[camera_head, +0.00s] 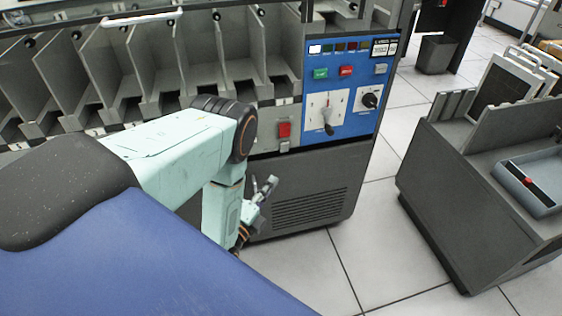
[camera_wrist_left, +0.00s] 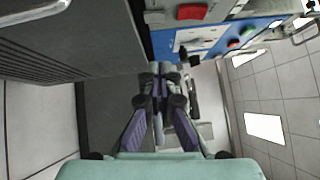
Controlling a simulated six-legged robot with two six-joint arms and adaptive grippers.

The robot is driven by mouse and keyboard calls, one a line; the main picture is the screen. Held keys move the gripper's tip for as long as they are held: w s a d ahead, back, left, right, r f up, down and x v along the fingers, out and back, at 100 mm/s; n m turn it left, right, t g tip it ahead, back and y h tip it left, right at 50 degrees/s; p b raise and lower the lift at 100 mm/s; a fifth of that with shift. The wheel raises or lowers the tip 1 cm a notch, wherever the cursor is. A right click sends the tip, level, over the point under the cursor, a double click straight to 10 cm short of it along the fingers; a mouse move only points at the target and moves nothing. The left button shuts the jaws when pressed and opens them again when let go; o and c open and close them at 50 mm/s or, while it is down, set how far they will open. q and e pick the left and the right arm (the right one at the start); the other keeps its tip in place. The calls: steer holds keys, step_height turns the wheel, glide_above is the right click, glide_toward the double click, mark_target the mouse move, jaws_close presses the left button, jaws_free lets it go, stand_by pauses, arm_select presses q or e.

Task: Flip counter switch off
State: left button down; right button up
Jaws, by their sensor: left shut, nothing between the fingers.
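A blue control panel (camera_head: 345,75) is on the grey machine. It carries a white plate with a dark-tipped lever (camera_head: 329,128), and a black rotary knob (camera_head: 370,99) on a second white plate. A red switch (camera_head: 284,129) sits on a grey plate left of the blue panel. I cannot tell from labels which is the counter switch. My left gripper (camera_head: 268,186) is below the red switch, in front of the machine's lower cabinet, touching none of these controls. In the left wrist view its fingers (camera_wrist_left: 160,70) are together and empty; the red switch (camera_wrist_left: 192,11) shows at the top.
Card pockets (camera_head: 130,70) line the machine to the left. The vented lower cabinet (camera_head: 310,205) stands behind the gripper. A grey cart (camera_head: 440,190) with a blue-grey tray (camera_head: 520,187) stands to the right. Tiled floor (camera_head: 375,240) is clear between them.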

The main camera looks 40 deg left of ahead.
arm_select(q)
steer(key=b, duration=0.4)
glide_toward(285, 146)
steer(key=w+d, duration=0.3)
steer(key=w, duration=0.1)
steer(key=shift+w+a+b, duration=0.45)
steer(key=shift+w+a, duration=0.3)
steer(key=shift+a, duration=0.1)
steer(key=shift+w+a+r, duration=0.15)
steer(key=shift+w+a, duration=0.35)
steer(key=shift+w+a+r+n+g+p, duration=0.25)
steer(key=shift+r+n+p, duration=0.2)
steer(key=shift+p, duration=0.45)
steer(key=shift+a+f, duration=0.1)
